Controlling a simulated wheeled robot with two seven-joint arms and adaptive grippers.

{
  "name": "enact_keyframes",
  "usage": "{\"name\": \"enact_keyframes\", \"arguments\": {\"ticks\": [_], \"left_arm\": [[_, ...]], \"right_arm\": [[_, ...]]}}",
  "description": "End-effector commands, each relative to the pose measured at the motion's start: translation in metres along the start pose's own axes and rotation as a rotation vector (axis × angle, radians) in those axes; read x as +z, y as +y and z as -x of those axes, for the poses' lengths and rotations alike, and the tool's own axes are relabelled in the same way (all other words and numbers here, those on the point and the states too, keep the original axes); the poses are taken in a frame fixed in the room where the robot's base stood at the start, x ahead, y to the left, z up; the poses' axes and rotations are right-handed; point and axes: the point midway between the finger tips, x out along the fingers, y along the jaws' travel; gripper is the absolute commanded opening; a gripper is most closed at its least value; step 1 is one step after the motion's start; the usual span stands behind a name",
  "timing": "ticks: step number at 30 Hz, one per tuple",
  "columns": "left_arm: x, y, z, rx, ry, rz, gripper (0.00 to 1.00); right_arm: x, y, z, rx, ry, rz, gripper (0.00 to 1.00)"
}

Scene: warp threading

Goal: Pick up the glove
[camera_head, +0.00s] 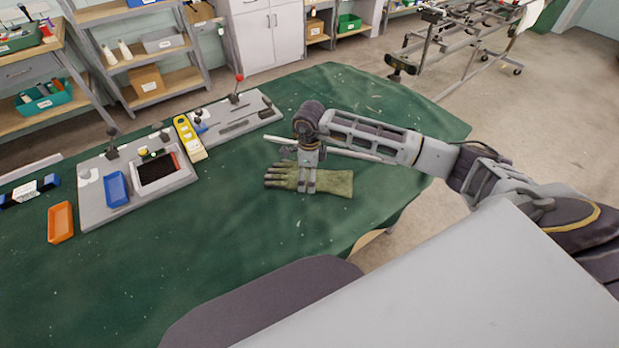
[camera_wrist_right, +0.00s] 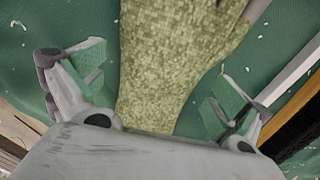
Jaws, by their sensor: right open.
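An olive-green glove (camera_head: 333,183) lies flat on the green table, its fingers pointing left and its cuff to the right in the head view. My right gripper (camera_head: 307,188) points down at the middle of the glove. In the right wrist view the glove (camera_wrist_right: 180,60) runs between the two spread fingers of the right gripper (camera_wrist_right: 156,100). Both fingers stand apart from the glove's sides, and the gripper is open and empty. Whether the fingertips touch the table is hard to tell. My left gripper is not in view.
The green table (camera_head: 250,235) has free room in front of the glove. A pale rod (camera_head: 345,153) lies just behind the glove. Grey boards (camera_head: 95,205) with levers, a yellow tool (camera_head: 187,135), a blue tray (camera_head: 116,188) and an orange tray (camera_head: 60,222) are at the left.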

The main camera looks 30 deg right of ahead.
Motion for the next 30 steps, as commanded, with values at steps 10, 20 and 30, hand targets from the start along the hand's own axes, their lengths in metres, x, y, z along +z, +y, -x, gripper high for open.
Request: {"name": "enact_keyframes", "arguments": {"ticks": [10,20,30], "left_arm": [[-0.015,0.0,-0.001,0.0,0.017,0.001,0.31],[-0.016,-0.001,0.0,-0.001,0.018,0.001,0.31],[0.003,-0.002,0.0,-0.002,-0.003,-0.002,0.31]], "right_arm": [[0.0,0.0,-0.002,-0.001,-0.001,0.0,1.0],[0.0,0.0,-0.001,-0.001,-0.001,0.0,0.77],[0.0,0.0,-0.001,-0.001,-0.001,0.0,0.69]]}}
